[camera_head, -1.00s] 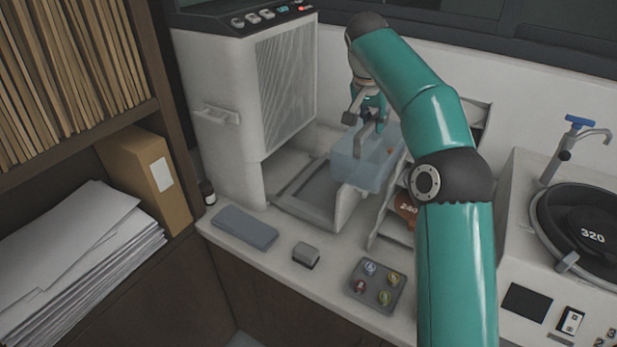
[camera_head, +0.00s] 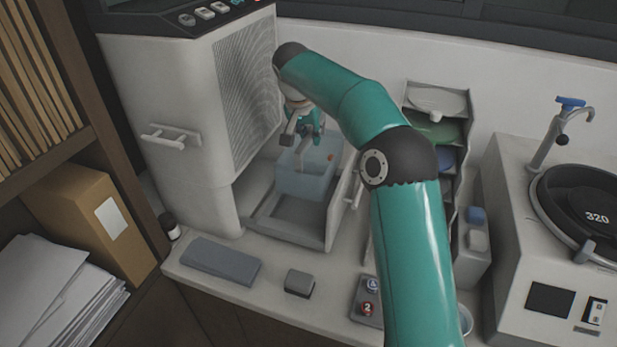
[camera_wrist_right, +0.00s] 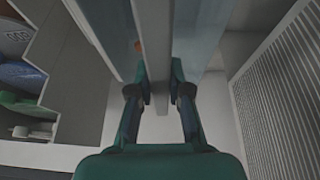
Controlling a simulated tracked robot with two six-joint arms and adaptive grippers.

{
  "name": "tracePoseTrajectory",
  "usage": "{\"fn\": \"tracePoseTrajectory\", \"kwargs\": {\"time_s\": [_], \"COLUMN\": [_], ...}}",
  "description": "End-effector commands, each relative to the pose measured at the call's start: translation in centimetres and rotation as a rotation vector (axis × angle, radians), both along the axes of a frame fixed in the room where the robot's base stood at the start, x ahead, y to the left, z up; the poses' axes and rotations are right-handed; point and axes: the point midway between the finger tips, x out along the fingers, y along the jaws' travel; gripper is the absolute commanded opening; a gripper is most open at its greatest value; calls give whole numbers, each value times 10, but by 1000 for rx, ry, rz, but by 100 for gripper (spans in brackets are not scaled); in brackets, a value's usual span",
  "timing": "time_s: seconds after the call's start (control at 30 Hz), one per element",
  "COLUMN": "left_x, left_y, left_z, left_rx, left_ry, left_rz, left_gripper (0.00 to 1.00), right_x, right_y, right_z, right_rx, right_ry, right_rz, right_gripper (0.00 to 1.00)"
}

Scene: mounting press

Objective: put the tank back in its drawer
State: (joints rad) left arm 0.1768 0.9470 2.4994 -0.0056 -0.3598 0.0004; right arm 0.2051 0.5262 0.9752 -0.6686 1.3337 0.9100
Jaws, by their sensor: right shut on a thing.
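The tank (camera_head: 305,182) is a translucent pale-blue box with a small orange-red mark and a grey handle. My right gripper (camera_head: 302,138) is shut on its handle from above. The wrist view shows my fingers (camera_wrist_right: 160,92) on the grey handle bar (camera_wrist_right: 154,50), with translucent tank walls on both sides. The drawer (camera_head: 282,228) is pulled out of the white press, with a grey tray floor and a white front panel at its right. The tank appears upright over the drawer, behind that panel; I cannot tell whether it touches the floor. My left gripper is not in view.
The white press (camera_head: 165,120) with a ribbed side panel stands at the left. A rack of coloured discs (camera_head: 436,130) stands right of the drawer, partly behind my arm. A grey pad (camera_head: 220,261) and small grey block (camera_head: 299,282) lie in front. A grinder (camera_head: 540,240) stands at right.

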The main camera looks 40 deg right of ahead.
Motion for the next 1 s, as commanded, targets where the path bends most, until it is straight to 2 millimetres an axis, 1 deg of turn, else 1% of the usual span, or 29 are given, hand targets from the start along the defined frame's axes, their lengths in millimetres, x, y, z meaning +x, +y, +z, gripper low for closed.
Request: {"fn": "tracePoseTrajectory", "kwargs": {"time_s": [0.03,0.1,0.23,0.47,0.7,0.8,0.97,1.0], "left_x": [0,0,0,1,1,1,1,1], "left_y": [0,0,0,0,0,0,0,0], "left_z": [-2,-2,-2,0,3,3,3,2], "left_rx": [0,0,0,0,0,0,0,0], "left_ry": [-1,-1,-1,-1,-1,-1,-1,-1], "left_rz": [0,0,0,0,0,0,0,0], "left_gripper": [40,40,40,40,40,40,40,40], "right_x": [-1,-1,0,1,0,1,1,0], "right_y": [-1,0,0,0,0,0,0,1], "right_z": [-14,-30,-53,-70,-101,-107,-108,-109], "right_rx": [-1,0,-1,-2,-1,-2,-2,-1], "right_ry": [3,2,0,-1,0,-2,-1,2], "right_rz": [0,-1,1,0,0,0,1,1], "right_gripper": [0,0,0,0,0,0,0,21]}}
